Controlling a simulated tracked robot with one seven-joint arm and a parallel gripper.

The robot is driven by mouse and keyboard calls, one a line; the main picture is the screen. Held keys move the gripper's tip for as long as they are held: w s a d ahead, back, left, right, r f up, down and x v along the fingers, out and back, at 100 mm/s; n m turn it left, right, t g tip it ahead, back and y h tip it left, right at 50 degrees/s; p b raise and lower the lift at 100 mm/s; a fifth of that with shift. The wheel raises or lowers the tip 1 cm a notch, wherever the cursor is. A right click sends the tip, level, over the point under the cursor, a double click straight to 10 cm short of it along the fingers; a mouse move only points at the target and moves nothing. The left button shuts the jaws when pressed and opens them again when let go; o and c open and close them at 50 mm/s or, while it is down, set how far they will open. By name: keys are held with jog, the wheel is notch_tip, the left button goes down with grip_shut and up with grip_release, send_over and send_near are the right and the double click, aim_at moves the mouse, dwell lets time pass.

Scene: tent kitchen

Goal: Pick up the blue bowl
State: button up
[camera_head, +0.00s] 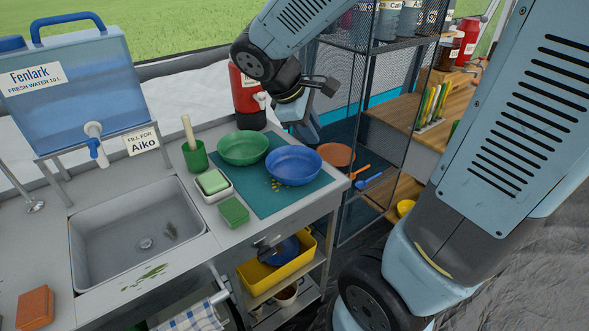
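A blue bowl (294,165) sits upright on a teal mat (262,203) at the right end of the counter. A green bowl (243,148) is just to its left. Another blue bowl (283,251) is partly visible in a yellow tub (267,281) on the shelf below. My gripper (306,130) hangs behind and above the blue bowl on the mat, in the upper middle of the view, apart from it. Its fingers are small and partly hidden by the wrist, so I cannot tell whether they are open.
A red container (246,98) stands behind the bowls, and a wire rack (358,110) stands to the right. Green sponges (233,211), a green cup (195,158) and a sink (135,235) are to the left. Small yellow bits lie on the mat before the blue bowl.

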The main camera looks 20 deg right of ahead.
jog(key=w+a+f+n+t+h, duration=0.2)
jog(key=w+a+f+n+h, duration=0.3)
jog(key=w+a+f+n, duration=0.4)
jog(key=n+t, duration=0.5)
jog(key=n, duration=0.4)
send_near(276, 154)
jog(key=x, duration=0.5)
jog(key=shift+w+f, duration=0.1)
jog(key=shift+w, duration=0.05)
jog(key=shift+c, duration=0.3)
grip_shut()
